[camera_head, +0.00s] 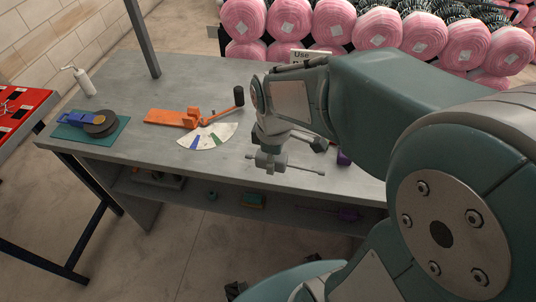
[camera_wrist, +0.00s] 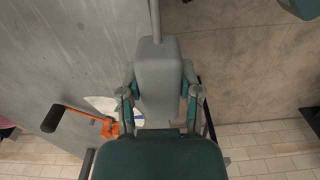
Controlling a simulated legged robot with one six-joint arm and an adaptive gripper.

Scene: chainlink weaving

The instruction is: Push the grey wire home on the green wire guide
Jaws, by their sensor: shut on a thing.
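My gripper (camera_head: 270,150) hangs over the front edge of the grey bench, right of its middle. It is shut on a grey block (camera_wrist: 157,75), which sits between its two fingers in the wrist view. A thin grey rod (camera_head: 304,169) runs from the gripper to the right in the head view and ends in a small knob. A rod also leads away from the block at the top of the wrist view (camera_wrist: 155,15). I cannot tell for sure whether this is the grey wire. I cannot make out a green wire guide; my arm hides part of the bench.
An orange lever tool (camera_head: 172,117) and a fan-shaped card (camera_head: 208,136) lie on the bench (camera_head: 150,85). A green mat (camera_head: 118,138) with a dark disc and a white bottle (camera_head: 84,82) are at left. A purple thing (camera_head: 343,158) is near my arm. Small items lie on the lower shelf.

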